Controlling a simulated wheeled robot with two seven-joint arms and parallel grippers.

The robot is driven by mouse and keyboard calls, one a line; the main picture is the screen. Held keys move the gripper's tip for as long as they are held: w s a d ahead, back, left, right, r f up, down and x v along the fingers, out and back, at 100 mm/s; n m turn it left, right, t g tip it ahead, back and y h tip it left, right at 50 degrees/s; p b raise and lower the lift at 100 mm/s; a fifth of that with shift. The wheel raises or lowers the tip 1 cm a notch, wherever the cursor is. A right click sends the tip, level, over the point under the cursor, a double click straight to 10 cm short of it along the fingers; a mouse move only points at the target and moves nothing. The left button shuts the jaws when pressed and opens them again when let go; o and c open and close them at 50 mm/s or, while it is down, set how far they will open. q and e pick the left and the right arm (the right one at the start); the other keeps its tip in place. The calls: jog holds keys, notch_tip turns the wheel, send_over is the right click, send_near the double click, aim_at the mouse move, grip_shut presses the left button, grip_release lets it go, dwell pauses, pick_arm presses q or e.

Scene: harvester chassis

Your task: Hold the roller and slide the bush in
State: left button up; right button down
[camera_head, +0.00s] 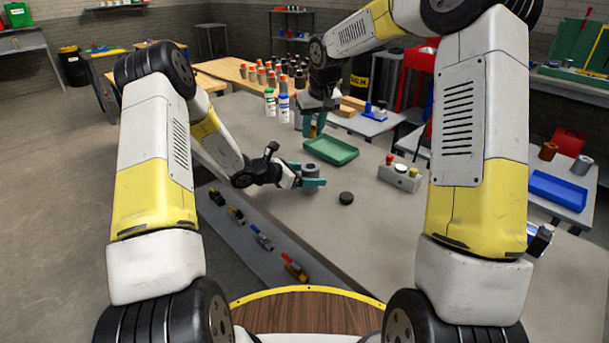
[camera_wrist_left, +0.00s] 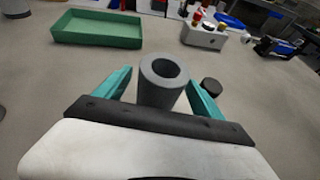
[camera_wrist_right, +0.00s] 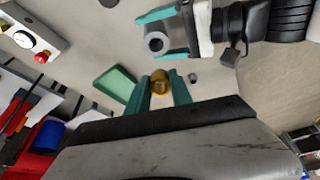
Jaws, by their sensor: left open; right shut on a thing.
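A grey hollow roller (camera_head: 311,170) stands upright on the table, its open bore facing up in the left wrist view (camera_wrist_left: 164,72). My left gripper (camera_head: 314,174) is open, with its teal fingers on either side of the roller. The right wrist view also shows the roller (camera_wrist_right: 156,42) between those fingers. My right gripper (camera_head: 313,128) is shut on the brass-coloured bush (camera_wrist_right: 160,84) and holds it above the table, behind the roller in the head view. The bush is apart from the roller.
A green tray (camera_head: 331,150) lies just behind the roller. A small black round piece (camera_head: 346,198) lies to its right. A grey control box (camera_head: 400,177) with coloured buttons stands farther right. Several bottles (camera_head: 284,106) stand at the back.

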pick_arm(q)
grip_shut()
dwell(0.8)
dwell(0.7)
pick_arm(e)
notch_tip(320, 180, down, 6)
jog(key=w+g+h, duration=0.1)
jog(key=g, duration=0.2)
jog(key=shift+a+g+h, duration=0.25)
jog(key=shift+g+h, duration=0.05)
